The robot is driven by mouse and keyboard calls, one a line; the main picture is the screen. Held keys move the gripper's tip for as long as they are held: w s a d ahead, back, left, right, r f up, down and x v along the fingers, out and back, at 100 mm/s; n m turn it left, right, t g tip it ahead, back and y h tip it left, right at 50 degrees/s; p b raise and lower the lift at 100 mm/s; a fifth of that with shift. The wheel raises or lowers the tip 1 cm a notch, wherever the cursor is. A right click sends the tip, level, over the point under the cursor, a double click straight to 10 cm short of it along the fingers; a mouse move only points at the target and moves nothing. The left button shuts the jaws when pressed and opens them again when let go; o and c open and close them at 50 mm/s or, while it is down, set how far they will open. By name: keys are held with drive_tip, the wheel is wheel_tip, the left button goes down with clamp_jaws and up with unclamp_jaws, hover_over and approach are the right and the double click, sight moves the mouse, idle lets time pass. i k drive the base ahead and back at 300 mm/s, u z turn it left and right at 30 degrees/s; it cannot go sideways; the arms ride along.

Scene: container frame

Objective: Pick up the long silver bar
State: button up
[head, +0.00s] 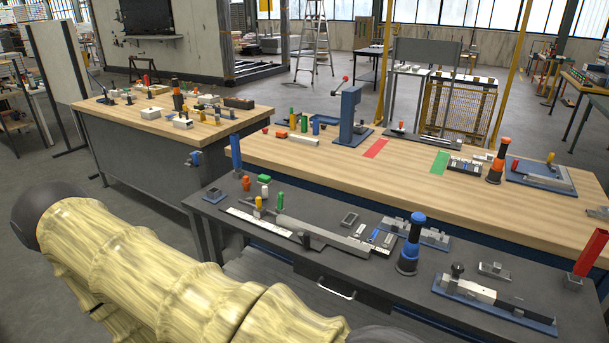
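A long silver-grey bar (325,236) lies on the dark grey workbench (375,290), running from upper left to lower right. Its left end is beside a small upright yellow piece (258,202) and a green piece (280,201). A thin pale ruler-like strip (250,219) lies left of the bar, with a dark part at its right end near the bar. I cannot tell for certain which of these two is the task's bar. My arm in a yellowish cover fills the lower left. My gripper is not in view.
A blue-and-black cylinder (410,247) stands right of the bar. A clamp on a blue plate (480,299) lies at the bench's front right, and a red upright block (591,253) at the far right. A wooden bench (330,165) stands behind. The bench front has a drawer handle (336,291).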

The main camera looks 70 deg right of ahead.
sight(355, 247)
drive_tip(key=i, duration=1.35)
drive_tip(key=z, duration=2.65)
